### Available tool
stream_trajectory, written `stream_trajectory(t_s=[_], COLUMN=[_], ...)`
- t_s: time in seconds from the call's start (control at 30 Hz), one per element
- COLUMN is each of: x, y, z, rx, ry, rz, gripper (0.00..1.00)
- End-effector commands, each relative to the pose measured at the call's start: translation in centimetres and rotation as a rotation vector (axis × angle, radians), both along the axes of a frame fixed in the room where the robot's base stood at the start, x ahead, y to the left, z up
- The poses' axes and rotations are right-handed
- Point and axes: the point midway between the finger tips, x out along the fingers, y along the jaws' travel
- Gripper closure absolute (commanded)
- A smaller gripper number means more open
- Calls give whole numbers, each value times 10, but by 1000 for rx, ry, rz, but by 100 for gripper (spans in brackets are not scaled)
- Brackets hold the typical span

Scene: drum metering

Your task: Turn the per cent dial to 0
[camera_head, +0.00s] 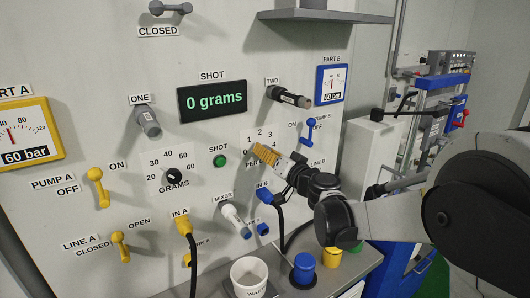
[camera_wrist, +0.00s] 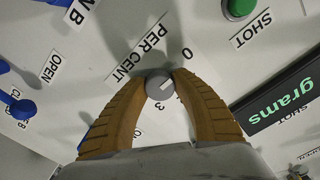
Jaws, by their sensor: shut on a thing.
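The per cent dial (camera_wrist: 158,84) is a small round grey knob on the wall panel, in the middle of the wrist view. My gripper (camera_wrist: 160,80) has its two tan ribbed fingers shut on it, one on each side. A pale line on the knob's face slants up to the right, towards the right finger. The 0 shows above right of the knob and the 3 below it; the marks between are hidden by that finger. In the head view my gripper (camera_head: 261,153) covers the dial, with 0 to 3 printed around it.
The IN B blue connector (camera_head: 266,195) and its hose hang just below my gripper. The TWO nozzle (camera_head: 289,96) sticks out above it. A blue pump lever (camera_head: 311,130) is to its right, the green SHOT button (camera_head: 220,161) to its left.

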Motion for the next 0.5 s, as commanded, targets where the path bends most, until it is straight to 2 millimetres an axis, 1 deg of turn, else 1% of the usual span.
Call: stream_trajectory(t_s=[0.23,0.27,0.3,0.33,0.5], x=[0,0,0,0,0], y=[0,0,0,0,0], z=[0,0,0,0,0], rx=[0,0,0,0,0], ry=[0,0,0,0,0], rz=[0,0,0,0,0], gripper=[99,60,48,45,45])
